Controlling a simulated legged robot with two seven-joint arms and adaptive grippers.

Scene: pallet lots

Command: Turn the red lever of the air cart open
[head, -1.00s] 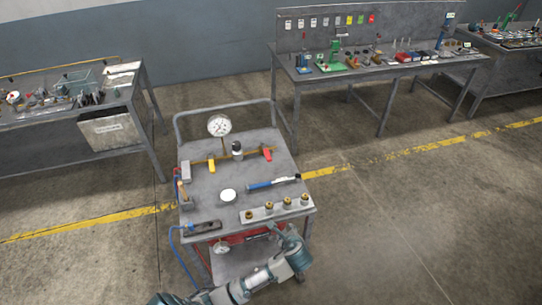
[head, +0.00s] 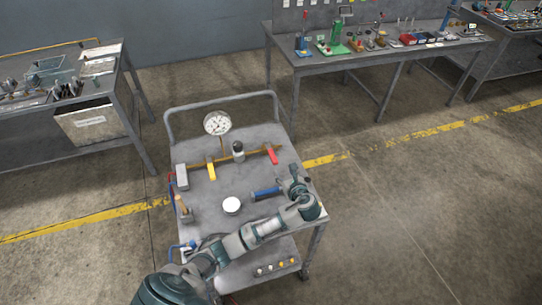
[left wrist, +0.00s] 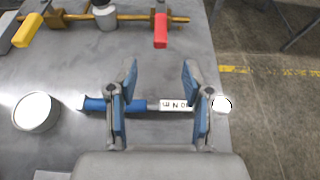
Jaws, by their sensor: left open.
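The air cart (head: 190,152) has a grey top with a brass pipe and a round gauge (head: 217,123). The red lever (head: 272,155) is at the right end of the pipe; it also shows at the top of the left wrist view (left wrist: 160,30). A yellow lever (head: 211,170) is farther left on the pipe. My left gripper (head: 291,178) is over the right side of the cart top, nearer than the red lever and apart from it. In the left wrist view its blue fingers (left wrist: 158,70) are open with nothing gripped. My right gripper is not in view.
A blue-handled tool with a white marked section (left wrist: 176,104) lies beneath the open fingers. A white round disc or can (head: 232,205) stands left of it. Workbenches (head: 375,48) stand behind.

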